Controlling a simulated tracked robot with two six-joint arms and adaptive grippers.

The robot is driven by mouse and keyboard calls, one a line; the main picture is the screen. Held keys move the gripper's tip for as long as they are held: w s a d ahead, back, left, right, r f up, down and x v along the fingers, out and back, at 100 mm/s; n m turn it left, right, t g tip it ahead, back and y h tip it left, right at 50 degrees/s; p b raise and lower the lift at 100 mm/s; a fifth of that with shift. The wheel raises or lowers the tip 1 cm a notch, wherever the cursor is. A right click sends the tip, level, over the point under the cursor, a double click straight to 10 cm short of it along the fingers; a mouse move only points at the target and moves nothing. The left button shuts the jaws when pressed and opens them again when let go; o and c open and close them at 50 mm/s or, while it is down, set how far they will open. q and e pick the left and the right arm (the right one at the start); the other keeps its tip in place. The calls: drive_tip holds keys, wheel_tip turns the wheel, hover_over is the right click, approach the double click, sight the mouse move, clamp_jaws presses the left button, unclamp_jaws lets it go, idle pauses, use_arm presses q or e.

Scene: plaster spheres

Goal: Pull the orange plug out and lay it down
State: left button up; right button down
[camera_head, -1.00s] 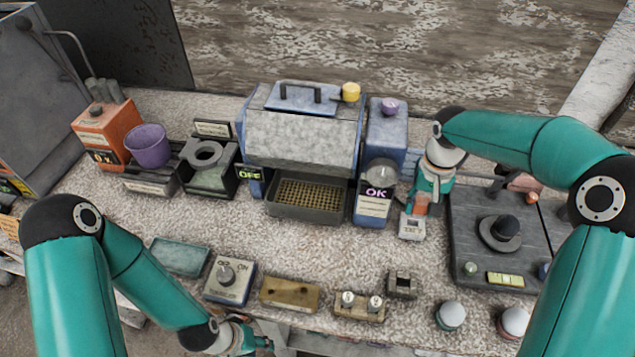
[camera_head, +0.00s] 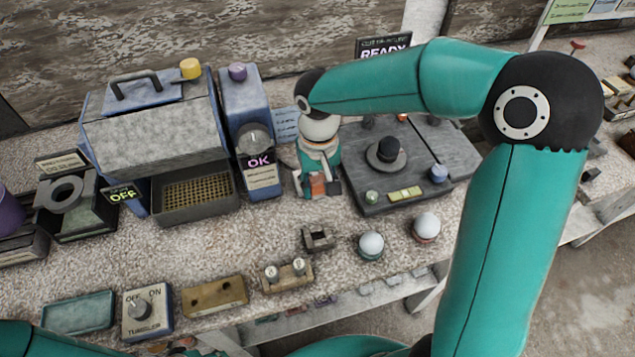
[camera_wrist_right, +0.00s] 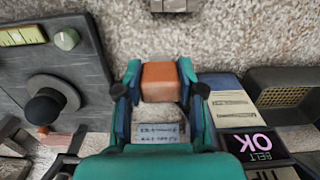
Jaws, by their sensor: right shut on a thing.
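The orange plug (camera_head: 318,185) is held between the fingers of my right gripper (camera_head: 320,188), beside the blue machine with the OK display. In the right wrist view the plug (camera_wrist_right: 160,82) shows as an orange block between the fingers of the right gripper (camera_wrist_right: 160,92). A small pale labelled plate (camera_wrist_right: 158,133) lies behind it there, with bare bench showing between the two. In the head view I cannot make out the plug's socket behind the gripper. My left arm is cut off at the bottom left, and its fingers cannot be made out.
A dark board (camera_head: 410,195) with a black knob stands right of the gripper. Two white-topped domes (camera_head: 371,245) and a small dark block (camera_head: 318,238) sit in front. The blue machine (camera_head: 250,130) is close on the left. Bare bench lies between the machine and the front row.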

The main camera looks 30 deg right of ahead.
sight(318, 198)
drive_tip(key=shift+f+b, duration=2.3)
drive_tip(key=shift+f, duration=0.55)
drive_tip(key=shift+f+b, duration=0.6)
drive_tip(key=shift+b, duration=0.05)
drive_tip(key=c, duration=0.6)
unclamp_jaws()
drive_tip(key=shift+r+p, duration=1.55)
drive_tip(key=shift+r, duration=0.5)
